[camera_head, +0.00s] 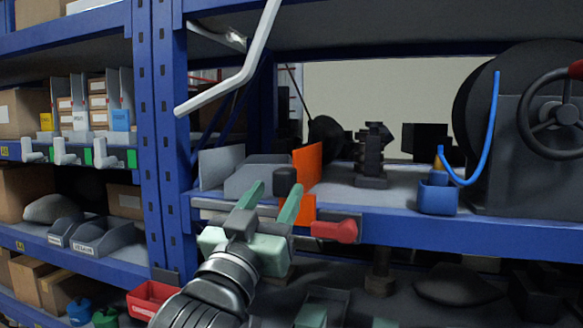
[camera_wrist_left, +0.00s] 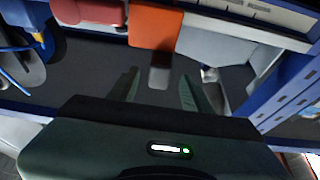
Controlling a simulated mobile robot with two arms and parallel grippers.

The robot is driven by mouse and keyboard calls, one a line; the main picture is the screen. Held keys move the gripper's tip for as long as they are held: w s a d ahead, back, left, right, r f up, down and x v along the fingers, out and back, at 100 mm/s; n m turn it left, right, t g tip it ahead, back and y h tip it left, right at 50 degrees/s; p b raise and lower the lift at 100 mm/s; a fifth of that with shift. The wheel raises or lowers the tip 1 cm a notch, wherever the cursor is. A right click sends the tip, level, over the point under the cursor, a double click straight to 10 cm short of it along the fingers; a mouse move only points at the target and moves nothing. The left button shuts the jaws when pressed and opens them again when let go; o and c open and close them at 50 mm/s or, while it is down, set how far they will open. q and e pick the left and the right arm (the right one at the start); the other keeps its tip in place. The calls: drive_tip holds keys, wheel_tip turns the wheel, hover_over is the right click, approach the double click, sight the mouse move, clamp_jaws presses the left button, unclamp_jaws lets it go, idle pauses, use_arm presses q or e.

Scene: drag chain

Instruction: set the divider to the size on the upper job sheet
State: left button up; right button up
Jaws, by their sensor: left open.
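The orange divider (camera_head: 308,165) stands upright on the blue shelf, beside a grey bin (camera_head: 258,174). A dark block-like knob (camera_head: 286,180) sits at its front; it also shows in the left wrist view (camera_wrist_left: 159,72), below the orange divider (camera_wrist_left: 155,28). My left gripper (camera_head: 278,188) is open, with its green fingers pointing toward the knob. In the left wrist view the fingers (camera_wrist_left: 158,88) lie to either side of the knob, with visible gaps. I cannot tell whether the knob is at finger depth. I cannot make out a job sheet. My right gripper is not in view.
A red handle (camera_head: 336,230) juts from the shelf's front edge, right of my gripper. A blue cup (camera_head: 437,194) and a reel with a handwheel (camera_head: 553,121) stand farther right. A pale bent bar (camera_head: 243,72) hangs above. A blue rack post (camera_head: 166,130) is at left.

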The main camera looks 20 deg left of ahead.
sight(289, 171)
use_arm(q)
drive_tip(key=p+x, duration=0.3)
drive_tip(key=x, duration=0.4)
drive_tip(key=shift+w+r+p, duration=0.2)
drive_tip(key=shift+w+p, duration=0.15)
drive_tip(key=shift+p, duration=0.05)
drive_tip(key=shift+c, duration=1.2)
clamp_jaws()
drive_tip(key=shift+f, duration=0.1)
